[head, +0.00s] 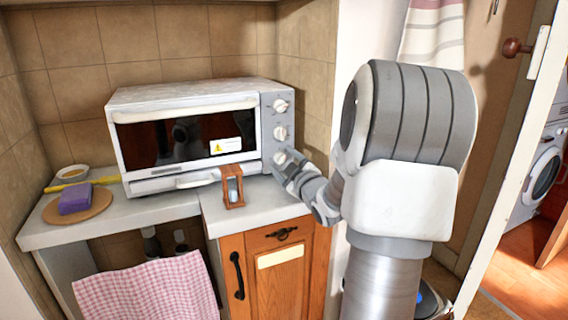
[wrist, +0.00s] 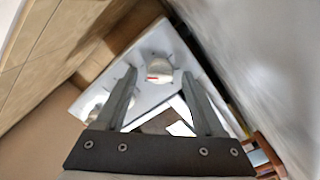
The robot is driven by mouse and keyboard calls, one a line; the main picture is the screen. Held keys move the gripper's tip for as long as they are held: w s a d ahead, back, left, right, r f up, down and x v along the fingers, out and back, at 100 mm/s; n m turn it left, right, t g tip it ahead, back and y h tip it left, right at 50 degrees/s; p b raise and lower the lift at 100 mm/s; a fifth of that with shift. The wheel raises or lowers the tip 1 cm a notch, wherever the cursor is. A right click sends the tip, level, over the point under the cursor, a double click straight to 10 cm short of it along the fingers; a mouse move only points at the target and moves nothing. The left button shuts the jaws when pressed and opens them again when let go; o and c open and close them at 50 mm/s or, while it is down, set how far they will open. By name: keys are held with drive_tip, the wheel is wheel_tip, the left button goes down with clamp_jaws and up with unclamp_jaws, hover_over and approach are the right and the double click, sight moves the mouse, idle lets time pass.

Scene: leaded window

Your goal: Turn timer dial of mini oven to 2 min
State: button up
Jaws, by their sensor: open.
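The white mini oven (head: 188,135) stands on the counter with its dark glass door shut. Three round dials run down its right panel: top (head: 281,105), middle (head: 280,132) and bottom (head: 279,158). I cannot read which is the timer. My gripper (head: 285,168) is at the bottom dial and partly hides it. In the wrist view my gripper (wrist: 160,73) is open, and a pale dial (wrist: 158,64) with a red mark shows between its fingertips. I cannot tell whether the fingers touch it. Another dial (wrist: 92,106) shows at the left, partly behind the left finger.
A small wooden hourglass (head: 232,186) stands on the counter before the oven, left of my arm. A purple sponge (head: 75,199) lies on a round board (head: 98,204) at the left, near a small bowl (head: 73,173). A pink checked cloth (head: 150,290) hangs below the counter.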

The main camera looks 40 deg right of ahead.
drive_tip(key=shift+c, duration=0.2)
clamp_jaws()
drive_tip(key=shift+m, duration=1)
drive_tip(key=shift+o, duration=0.2)
unclamp_jaws()
drive_tip(key=shift+s, duration=0.1)
